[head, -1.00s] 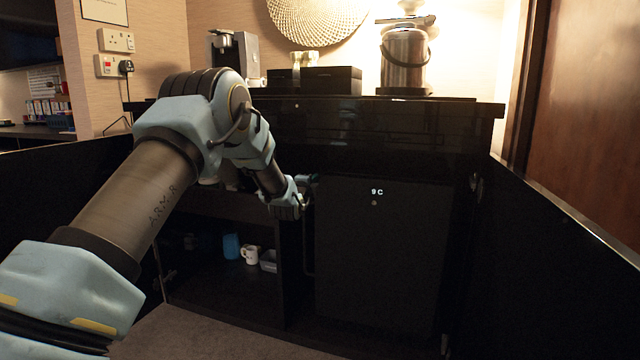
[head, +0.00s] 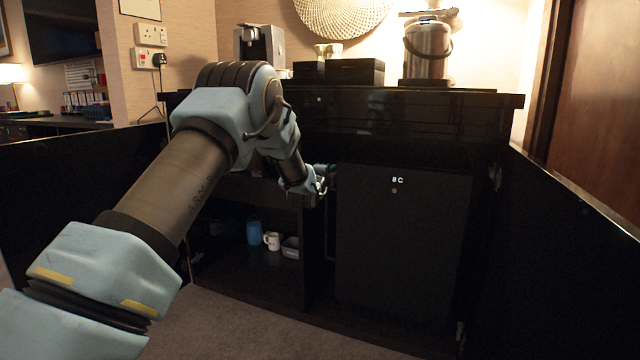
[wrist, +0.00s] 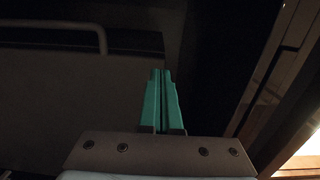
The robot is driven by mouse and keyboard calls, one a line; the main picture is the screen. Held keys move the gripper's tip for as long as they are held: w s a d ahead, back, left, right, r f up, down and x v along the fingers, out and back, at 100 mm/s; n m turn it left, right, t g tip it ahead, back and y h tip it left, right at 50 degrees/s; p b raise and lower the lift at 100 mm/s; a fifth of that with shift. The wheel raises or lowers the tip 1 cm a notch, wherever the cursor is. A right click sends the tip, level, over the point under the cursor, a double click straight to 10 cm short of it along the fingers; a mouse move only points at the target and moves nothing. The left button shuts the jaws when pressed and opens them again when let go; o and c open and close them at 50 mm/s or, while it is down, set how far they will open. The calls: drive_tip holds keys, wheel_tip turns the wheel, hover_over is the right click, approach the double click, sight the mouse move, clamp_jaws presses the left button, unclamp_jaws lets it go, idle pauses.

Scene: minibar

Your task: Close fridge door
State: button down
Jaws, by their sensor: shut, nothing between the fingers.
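The fridge door (head: 400,245) is a dark flat panel with a small lit temperature display, in the right part of the cabinet. It looks about flush in its bay; I cannot tell whether a small gap is left. My gripper (head: 328,170) is by the door's upper left corner, with its fingertips partly lost in shadow. In the wrist view my gripper's green fingers (wrist: 160,74) are together and empty. A dark panel with a bar-like handle (wrist: 60,27) lies beyond them to the left. Whether the fingers touch the door is unclear.
Open cabinet doors stand at the left (head: 80,200) and right (head: 560,250). An open shelf bay with a blue cup (head: 254,232) and a white mug (head: 272,240) is left of the fridge. The counter (head: 420,100) above holds a metal urn (head: 427,52) and dark boxes.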

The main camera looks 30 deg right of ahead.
drive_tip(key=p+v, duration=0.1)
drive_tip(key=v, duration=0.9)
drive_tip(key=shift+a, duration=0.2)
